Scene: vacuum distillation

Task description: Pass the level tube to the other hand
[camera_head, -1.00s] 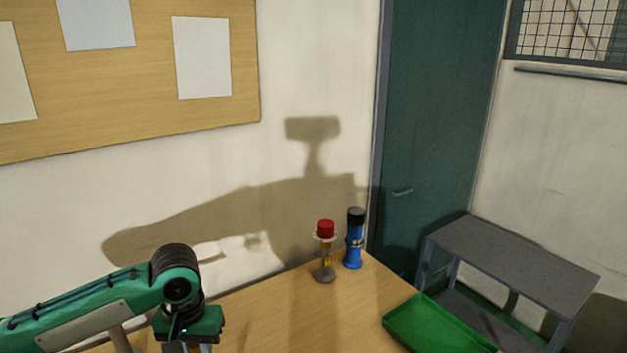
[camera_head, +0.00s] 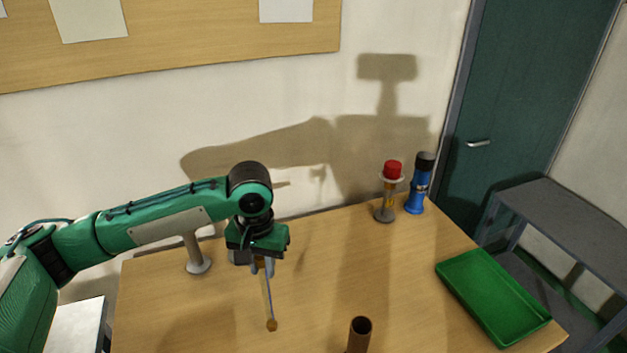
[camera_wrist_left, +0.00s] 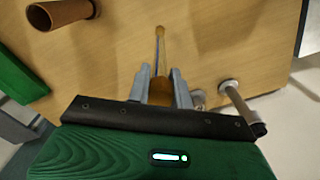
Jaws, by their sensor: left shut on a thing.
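The level tube (camera_head: 266,298) is a thin, yellowish, see-through tube with an amber lower tip. My left gripper (camera_head: 261,267) is shut on its upper end, and the tube hangs down steeply over the table, slightly tilted. I cannot tell whether its tip touches the wood. In the left wrist view the tube (camera_wrist_left: 161,52) points away from between the grey fingers of my left gripper (camera_wrist_left: 161,88), its amber near end between them. My right gripper is not in view.
On the wooden table (camera_head: 320,265) are a brown open cylinder (camera_head: 359,335) at the front, a green tray (camera_head: 492,297) at right, a red-topped stand (camera_head: 387,195) and a blue bottle (camera_head: 419,185) at the back. A grey post (camera_head: 195,252) stands at the back left.

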